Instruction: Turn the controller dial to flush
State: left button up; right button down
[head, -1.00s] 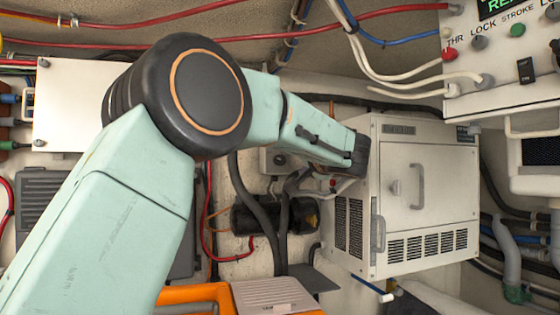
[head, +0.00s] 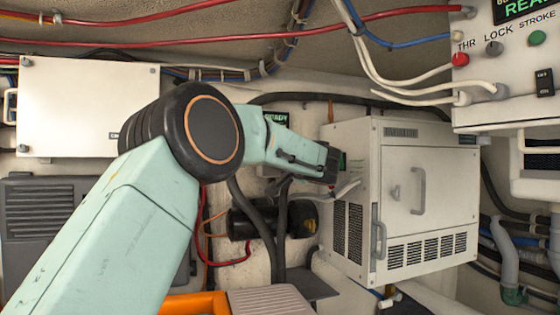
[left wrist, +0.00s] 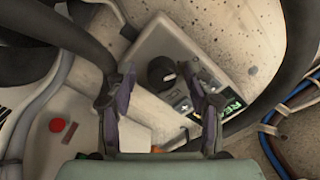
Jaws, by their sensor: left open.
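The controller (left wrist: 185,85) is a small grey box on the speckled wall, seen at a slant in the left wrist view. Its black round dial (left wrist: 160,72) has a light mark, and its lit green display (left wrist: 232,106) shows letters. In the head view only its display (head: 276,118) shows clearly above my left forearm; the dial is hidden. My left gripper (left wrist: 159,78) is open and empty, its two fingers on either side of the dial in the picture. I cannot tell how far the fingertips are from it. My right gripper is not in view.
The white cabinet (head: 425,190) with handles stands close right of my left gripper. Thick black hoses (head: 262,225) hang below the forearm. A control panel (head: 505,70) with buttons is at upper right. An orange case (head: 195,303) is at the bottom.

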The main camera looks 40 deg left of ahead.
pick_arm(q)
jog(key=shift+d+r, duration=0.15)
jog(key=shift+d, duration=0.25)
jog(key=shift+s+d+r, duration=0.1)
jog(key=shift+c, duration=0.2)
jog(key=shift+s, duration=0.15)
jog(key=shift+c, duration=0.6)
jog(key=shift+a, duration=0.4)
jog(key=c, duration=0.3)
jog(key=shift+f, duration=0.2)
jog(key=shift+c, duration=0.9)
jog(key=shift+w, duration=0.2)
jog(key=shift+c, duration=1.4)
grip_shut()
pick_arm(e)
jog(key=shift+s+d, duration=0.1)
